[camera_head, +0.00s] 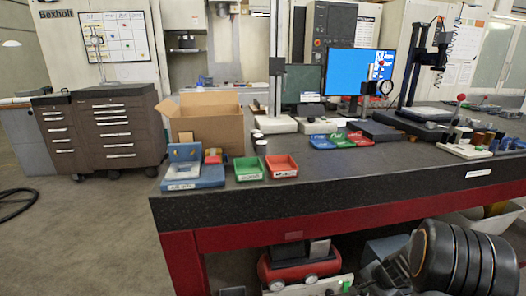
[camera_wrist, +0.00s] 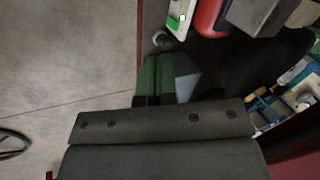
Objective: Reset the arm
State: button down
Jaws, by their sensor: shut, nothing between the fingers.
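My gripper (camera_wrist: 158,76) shows in the wrist view as two dark green fingers side by side, shut with nothing between them. It hangs over the grey floor beside the dark space under the bench. In the head view, black rounded links of my arm fill the lower right corner, low in front of the bench; the fingers cannot be made out there.
A dark stone-topped bench (camera_head: 330,190) on a red frame stands ahead. On it are a cardboard box (camera_head: 212,128), a green bin (camera_head: 248,170), a red bin (camera_head: 281,167) and monitors. A red machine (camera_head: 300,272) sits under it.

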jog(key=s+a+r+n+p, duration=0.4)
jog(key=r+p, duration=0.3)
jog(key=r, duration=0.6)
jog(key=s+a+r+n+h+p, duration=0.1)
jog(key=s+a+r+n+p, duration=0.3)
jog(key=r, duration=1)
jog(key=s+a+r+n+p, duration=0.4)
jog(key=s+a+r+p, duration=0.4)
jog(key=r, duration=0.6)
jog(key=shift+s+a+g+h+p, duration=0.15)
jog(key=shift+a+g+h+p, duration=0.25)
jog(key=shift+p, duration=0.6)
jog(key=shift+a, duration=0.1)
